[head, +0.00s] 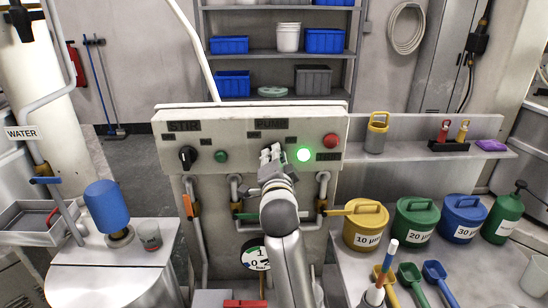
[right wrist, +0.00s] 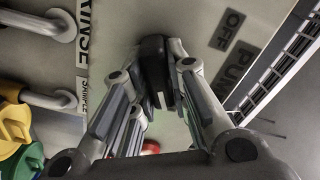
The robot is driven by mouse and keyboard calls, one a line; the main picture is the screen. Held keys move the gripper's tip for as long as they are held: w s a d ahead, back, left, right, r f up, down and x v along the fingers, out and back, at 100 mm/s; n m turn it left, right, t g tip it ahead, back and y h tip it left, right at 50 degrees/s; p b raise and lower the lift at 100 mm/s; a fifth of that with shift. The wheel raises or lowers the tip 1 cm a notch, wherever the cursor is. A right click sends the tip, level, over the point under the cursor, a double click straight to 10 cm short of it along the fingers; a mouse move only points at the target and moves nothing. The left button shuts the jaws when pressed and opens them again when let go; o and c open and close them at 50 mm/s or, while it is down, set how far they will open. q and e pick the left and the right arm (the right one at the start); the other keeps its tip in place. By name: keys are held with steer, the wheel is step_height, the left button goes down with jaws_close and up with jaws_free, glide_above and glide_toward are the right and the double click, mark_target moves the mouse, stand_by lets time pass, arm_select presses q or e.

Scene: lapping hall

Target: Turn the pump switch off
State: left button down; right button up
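The light control panel (head: 240,122) has a STIR side on the left and a PUMP side on the right. On the PUMP side a round green lamp (head: 304,154) is lit, with a red button (head: 330,140) up and right of it. My right gripper (head: 270,154) is at the panel below the PUMP label, left of the lamp, and covers the place of the pump switch. In the right wrist view my fingers (right wrist: 157,85) lie close together around or against something dark; pads and switch cannot be told apart. An OFF mark (right wrist: 230,30) shows beside them. My left gripper is not seen.
A black STIR knob (head: 187,157) and a green button (head: 220,156) sit on the panel's left half. Pipes with valves run below it. Yellow (head: 366,228), green (head: 415,226) and blue (head: 462,222) lidded pots stand at the right. A blue cylinder (head: 109,207) stands at the left.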

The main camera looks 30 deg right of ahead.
jaws_close()
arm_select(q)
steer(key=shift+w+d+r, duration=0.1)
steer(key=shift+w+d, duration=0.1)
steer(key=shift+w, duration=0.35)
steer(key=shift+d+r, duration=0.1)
arm_select(e)
steer(key=shift+n, duration=0.3)
steer(key=shift+r+n, duration=0.1)
steer(key=shift+n, duration=0.2)
steer(key=n+p, duration=0.2)
steer(key=n, duration=0.3)
steer(key=shift+a+r+n+p, duration=0.1)
steer(key=shift+r+n+p, duration=0.05)
steer(key=shift+n+p, duration=0.25)
arm_select(q)
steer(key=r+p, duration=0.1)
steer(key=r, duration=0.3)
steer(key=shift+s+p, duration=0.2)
steer(key=shift+p, duration=0.1)
arm_select(e)
steer(key=n, duration=0.4)
steer(key=shift+w+a+n, duration=0.1)
steer(key=shift+w+n, duration=0.05)
steer(key=shift+n, duration=0.25)
